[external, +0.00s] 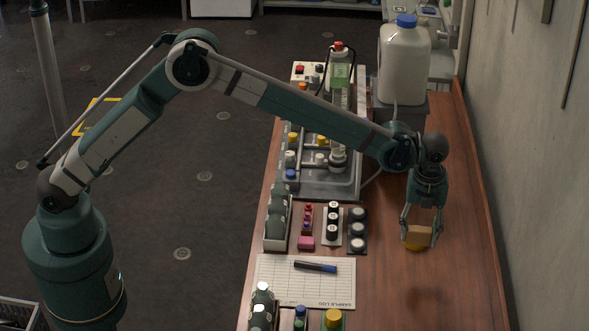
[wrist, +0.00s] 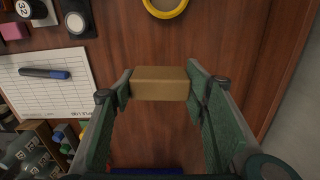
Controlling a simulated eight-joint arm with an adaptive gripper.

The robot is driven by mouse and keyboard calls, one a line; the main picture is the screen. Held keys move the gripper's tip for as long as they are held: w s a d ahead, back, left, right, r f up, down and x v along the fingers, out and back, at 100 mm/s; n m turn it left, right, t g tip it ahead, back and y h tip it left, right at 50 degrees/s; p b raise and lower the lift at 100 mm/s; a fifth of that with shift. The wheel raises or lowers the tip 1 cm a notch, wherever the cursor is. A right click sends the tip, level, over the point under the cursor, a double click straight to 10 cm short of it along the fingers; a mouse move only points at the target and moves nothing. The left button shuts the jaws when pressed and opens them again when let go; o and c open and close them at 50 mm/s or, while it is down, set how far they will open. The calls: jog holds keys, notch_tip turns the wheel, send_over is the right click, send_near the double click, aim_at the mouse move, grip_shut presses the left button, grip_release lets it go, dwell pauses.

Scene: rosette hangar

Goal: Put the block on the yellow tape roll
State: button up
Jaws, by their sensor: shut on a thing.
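The tan block (wrist: 160,83) is held between the two fingers of my gripper (wrist: 160,88) in the wrist view. In the external view my gripper (external: 420,236) points down over the right part of the table, with the block (external: 417,232) between its fingers. The yellow tape roll (wrist: 165,16) lies on the table beyond the block, cut by the top edge of the wrist view. In the external view the tape roll (external: 418,247) shows partly, just under the block. The block looks apart from the roll, above the table.
A log sheet (external: 305,286) with a marker (external: 316,266) lies to the left. Small racks of capped bottles (external: 357,229) stand behind it. A large white jug (external: 403,65) stands at the back right. A wall borders the right side.

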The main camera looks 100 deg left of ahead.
jog(key=w+a+r+p, duration=0.1)
jog(key=a, duration=1.1)
jog(key=shift+w+a+r+n, duration=0.2)
jog(key=shift+w+r+n, duration=0.05)
jog(key=shift+n, duration=0.15)
notch_tip(320, 180, down, 6)
jog(key=shift+f, duration=0.15)
jog(key=shift+f, duration=1.85)
jog(key=shift+f, duration=0.2)
jog(key=o, duration=0.9)
